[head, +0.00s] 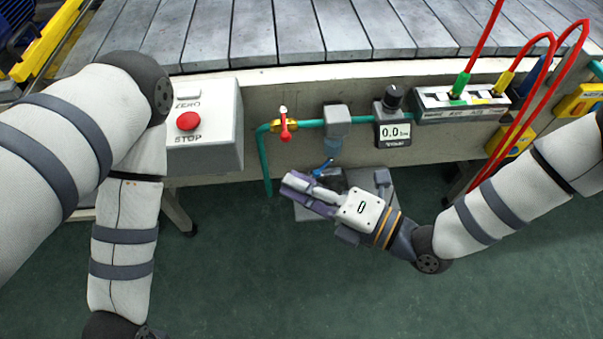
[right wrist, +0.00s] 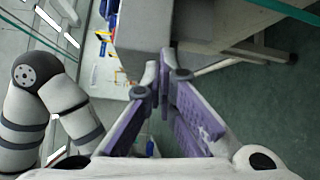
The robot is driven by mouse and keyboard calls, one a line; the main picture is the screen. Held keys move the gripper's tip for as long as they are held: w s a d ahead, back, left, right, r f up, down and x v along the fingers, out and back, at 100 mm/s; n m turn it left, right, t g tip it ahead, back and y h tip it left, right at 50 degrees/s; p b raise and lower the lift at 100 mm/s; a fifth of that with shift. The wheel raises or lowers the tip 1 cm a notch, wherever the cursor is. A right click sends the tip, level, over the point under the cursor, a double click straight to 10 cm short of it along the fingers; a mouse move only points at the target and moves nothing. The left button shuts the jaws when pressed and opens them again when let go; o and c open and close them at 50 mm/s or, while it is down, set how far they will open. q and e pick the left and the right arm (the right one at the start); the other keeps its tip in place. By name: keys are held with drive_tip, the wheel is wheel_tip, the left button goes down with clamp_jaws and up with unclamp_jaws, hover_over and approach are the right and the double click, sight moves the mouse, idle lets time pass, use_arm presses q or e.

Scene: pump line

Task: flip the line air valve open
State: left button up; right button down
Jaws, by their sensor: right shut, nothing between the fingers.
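The line air valve has a red handle (head: 285,132) on a brass body (head: 292,125), set in the teal pipe (head: 310,122) on the bench's front. The handle stands across the pipe, roughly upright in the picture. My right gripper (head: 288,184) is below the valve, apart from it, pointing left. Its purple-padded fingers also show in the right wrist view (right wrist: 160,74), shut with nothing held. The valve cannot be made out in that view. My left arm comes in at the left, and its gripper is out of the picture.
A grey box with a red stop button (head: 189,121) is left of the valve. A filter unit (head: 337,121) and a gauge reading 0.0 (head: 394,134) are to its right. Red hoses (head: 520,115) rise at the far right. Green floor (head: 240,260) lies open below.

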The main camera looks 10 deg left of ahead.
sight(284, 124)
use_arm(q)
drive_tip(key=shift+s+f, duration=0.3)
use_arm(e)
drive_tip(key=w+a, duration=0.4)
drive_tip(key=w, duration=0.1)
drive_tip(key=shift+w, duration=0.25)
drive_tip(key=shift+d+r, duration=0.1)
